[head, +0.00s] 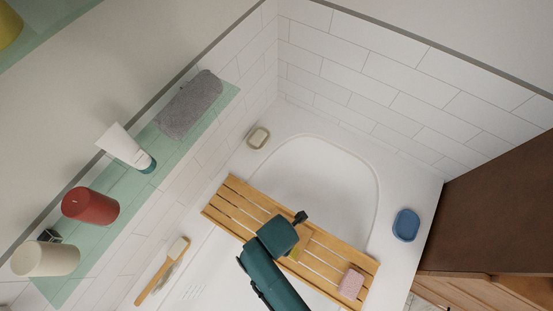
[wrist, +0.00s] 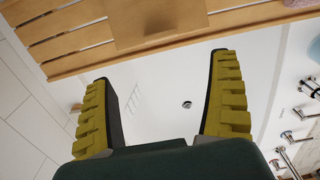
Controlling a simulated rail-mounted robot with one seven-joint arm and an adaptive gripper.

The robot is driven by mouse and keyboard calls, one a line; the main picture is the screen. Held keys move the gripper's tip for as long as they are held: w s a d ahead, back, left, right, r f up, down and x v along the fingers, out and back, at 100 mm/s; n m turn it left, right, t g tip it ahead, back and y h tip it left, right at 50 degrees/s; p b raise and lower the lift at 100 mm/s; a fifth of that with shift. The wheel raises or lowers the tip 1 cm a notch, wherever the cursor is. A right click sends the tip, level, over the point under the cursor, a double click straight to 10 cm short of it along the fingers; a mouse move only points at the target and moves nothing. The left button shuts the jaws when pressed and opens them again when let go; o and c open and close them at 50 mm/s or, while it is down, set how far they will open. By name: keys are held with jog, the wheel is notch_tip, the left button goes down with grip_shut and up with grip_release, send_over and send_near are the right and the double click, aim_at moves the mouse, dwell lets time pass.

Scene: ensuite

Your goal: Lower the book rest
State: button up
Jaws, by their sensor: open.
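A slatted wooden bath caddy (head: 232,207) lies across the white bathtub. In the wrist view its slats (wrist: 60,45) run along the top. A plain wooden panel (wrist: 155,18), which looks like the book rest, stands out at the caddy's middle and is cut off by the top edge. How far it is raised, I cannot tell. In the head view my arm hides that part of the caddy. My gripper (head: 298,237) is over the caddy's middle. In the wrist view my gripper (wrist: 160,66) is open and empty, its yellow-and-black fingers apart just below the panel's edge.
A pink sponge (head: 351,282) sits on the caddy's right end. A soap dish (head: 258,138), a blue dish (head: 406,225) and a wooden brush (head: 162,272) lie on the tub rim. Taps (wrist: 290,137) show at right. The green shelf (head: 180,157) holds a towel, tube and candles.

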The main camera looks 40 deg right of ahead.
notch_tip(320, 180, down, 15)
jog(key=b, duration=0.3)
jog(key=shift+r, duration=0.1)
jog(key=shift+c, duration=0.3)
